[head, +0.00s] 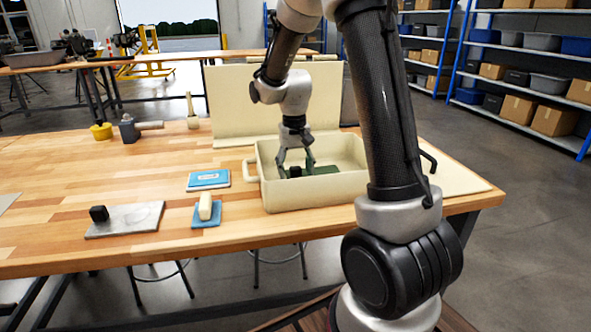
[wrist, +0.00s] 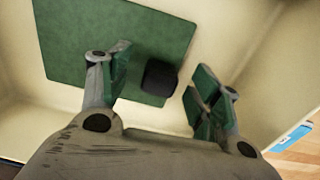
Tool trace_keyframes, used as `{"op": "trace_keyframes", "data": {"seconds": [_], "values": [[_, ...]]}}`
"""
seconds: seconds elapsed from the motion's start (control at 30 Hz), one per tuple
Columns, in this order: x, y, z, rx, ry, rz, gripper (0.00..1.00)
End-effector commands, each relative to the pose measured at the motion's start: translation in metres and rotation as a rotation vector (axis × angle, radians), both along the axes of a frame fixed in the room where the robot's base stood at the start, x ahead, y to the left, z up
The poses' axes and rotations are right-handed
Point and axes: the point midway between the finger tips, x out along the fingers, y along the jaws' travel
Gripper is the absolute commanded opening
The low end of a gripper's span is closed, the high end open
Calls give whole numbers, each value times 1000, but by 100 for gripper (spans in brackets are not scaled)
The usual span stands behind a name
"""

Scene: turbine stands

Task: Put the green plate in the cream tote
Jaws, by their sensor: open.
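The green plate (head: 324,170) is inside the cream tote (head: 312,198), showing just above the near rim in the head view. In the wrist view the plate (wrist: 85,45) lies within the cream walls, with a black knob (wrist: 159,78) near one corner. My gripper (head: 295,168) reaches down into the tote at its left part. Its fingers (wrist: 162,84) are open, one on each side of the black knob, with visible gaps. The plate's underside and its contact with the tote floor are hidden.
A grey plate with a black knob (head: 130,219), a blue plate with a cream handle (head: 206,218) and a blue-and-white box (head: 208,180) lie left of the tote. A cream panel (head: 240,105) stands behind. The wooden tabletop (head: 60,180) is clear at left.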

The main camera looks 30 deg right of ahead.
Motion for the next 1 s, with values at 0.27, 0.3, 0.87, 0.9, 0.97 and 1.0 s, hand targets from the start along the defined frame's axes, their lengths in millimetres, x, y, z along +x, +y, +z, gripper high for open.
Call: {"op": "trace_keyframes", "data": {"seconds": [0.27,0.3,0.87,0.9,0.97,1.0], "values": [[1,0,22,0,-3,0,63],[1,1,25,0,-3,0,63],[1,2,69,-1,-2,0,63],[1,2,70,0,-1,0,63],[1,2,70,0,-1,0,63],[1,2,70,0,-1,0,63]]}}
